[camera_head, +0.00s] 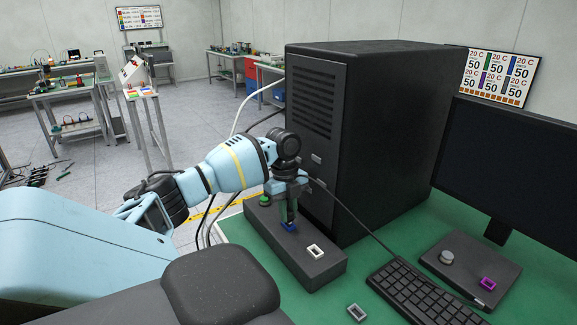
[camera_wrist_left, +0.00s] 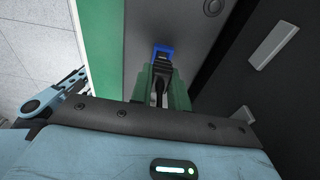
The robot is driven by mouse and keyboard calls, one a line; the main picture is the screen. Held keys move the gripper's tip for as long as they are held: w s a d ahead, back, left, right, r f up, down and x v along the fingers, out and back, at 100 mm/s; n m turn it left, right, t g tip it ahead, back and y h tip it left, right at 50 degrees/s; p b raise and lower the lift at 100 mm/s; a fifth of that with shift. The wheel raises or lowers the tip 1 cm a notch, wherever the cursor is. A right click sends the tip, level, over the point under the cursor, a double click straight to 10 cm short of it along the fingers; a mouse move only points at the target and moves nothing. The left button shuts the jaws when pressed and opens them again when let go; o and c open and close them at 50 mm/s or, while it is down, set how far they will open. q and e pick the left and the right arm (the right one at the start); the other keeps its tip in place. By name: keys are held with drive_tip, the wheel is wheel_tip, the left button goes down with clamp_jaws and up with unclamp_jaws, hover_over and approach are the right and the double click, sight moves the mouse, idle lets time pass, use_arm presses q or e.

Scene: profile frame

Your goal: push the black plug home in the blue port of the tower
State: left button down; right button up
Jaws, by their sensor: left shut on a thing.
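The black tower (camera_head: 385,120) stands on the green table. A low dark box (camera_head: 325,268) lies along its front, and the blue port (camera_head: 288,227) is on that box's top. My left gripper (camera_head: 289,212) is just above the blue port, pointing down. In the left wrist view, its green fingers are shut on the black plug (camera_wrist_left: 160,72). The plug's front end overlaps the blue port (camera_wrist_left: 162,48), whose rim shows beyond it. I cannot tell how deep the plug sits. My right gripper is not in view.
A white-rimmed port (camera_head: 315,251) and a green button (camera_head: 264,200) are on the same box. A keyboard (camera_head: 424,294), a pad with a grey knob and purple port (camera_head: 487,284), and a monitor (camera_head: 510,155) are at right. A loose grey-rimmed port (camera_head: 356,312) lies near the front.

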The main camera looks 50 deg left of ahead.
use_arm(q)
drive_tip(key=shift+f, duration=0.75)
idle(0.3)
drive_tip(key=c, duration=1.3)
unclamp_jaws()
drive_tip(key=shift+o, duration=0.2)
drive_tip(key=shift+a+r+b, duration=0.1)
drive_tip(key=shift+a+r, duration=0.05)
drive_tip(key=shift+r, duration=1.15)
drive_tip(key=shift+a+r+b, duration=0.15)
drive_tip(key=shift+a+r, duration=0.05)
drive_tip(key=shift+r, duration=1.1)
drive_tip(key=shift+a+r+b, duration=0.1)
drive_tip(key=shift+a+r, duration=0.05)
drive_tip(key=shift+r, duration=1.15)
drive_tip(key=shift+f, duration=0.1)
